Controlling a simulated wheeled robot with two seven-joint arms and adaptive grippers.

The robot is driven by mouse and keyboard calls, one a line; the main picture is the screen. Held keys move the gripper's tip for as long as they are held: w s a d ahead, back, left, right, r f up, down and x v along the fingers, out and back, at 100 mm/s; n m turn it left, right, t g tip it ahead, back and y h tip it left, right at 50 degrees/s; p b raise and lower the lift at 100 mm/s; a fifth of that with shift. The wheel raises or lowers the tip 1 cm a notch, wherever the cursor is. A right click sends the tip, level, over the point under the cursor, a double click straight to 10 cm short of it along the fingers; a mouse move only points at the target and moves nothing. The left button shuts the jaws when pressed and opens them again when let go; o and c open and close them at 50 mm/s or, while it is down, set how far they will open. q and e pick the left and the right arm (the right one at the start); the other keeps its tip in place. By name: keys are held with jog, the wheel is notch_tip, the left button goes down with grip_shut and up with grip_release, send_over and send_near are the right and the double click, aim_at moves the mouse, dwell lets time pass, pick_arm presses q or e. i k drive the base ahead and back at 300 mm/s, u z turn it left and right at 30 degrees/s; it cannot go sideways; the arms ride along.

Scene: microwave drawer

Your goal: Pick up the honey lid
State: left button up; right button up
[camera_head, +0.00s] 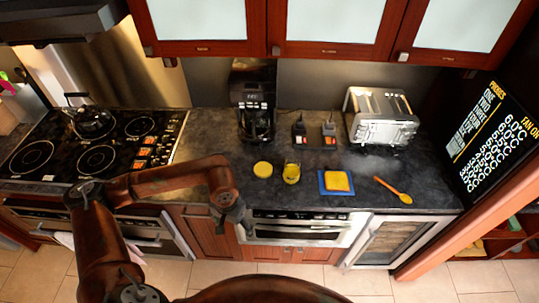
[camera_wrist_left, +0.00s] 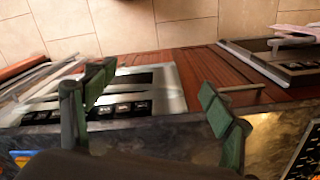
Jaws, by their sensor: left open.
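A round yellow lid (camera_head: 263,169) lies flat on the dark counter in the head view. A small yellow jar (camera_head: 291,173), seemingly the honey jar, stands just right of it. My left gripper (camera_head: 235,213) is near the counter's front edge, in front and to the left of the lid, apart from it. In the left wrist view its two green fingers (camera_wrist_left: 157,88) are spread open with nothing between them. The lid is not visible in that wrist view. My right gripper is not in view.
A blue board with yellow bread (camera_head: 337,181) and an orange spoon (camera_head: 394,190) lie right of the jar. A coffee maker (camera_head: 254,110) and toaster (camera_head: 382,118) stand behind. A stove (camera_head: 90,142) is at left. A steel-fronted microwave drawer (camera_head: 300,228) is below the counter.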

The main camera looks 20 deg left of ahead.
aim_at(262, 170)
jog(key=i, duration=1.15)
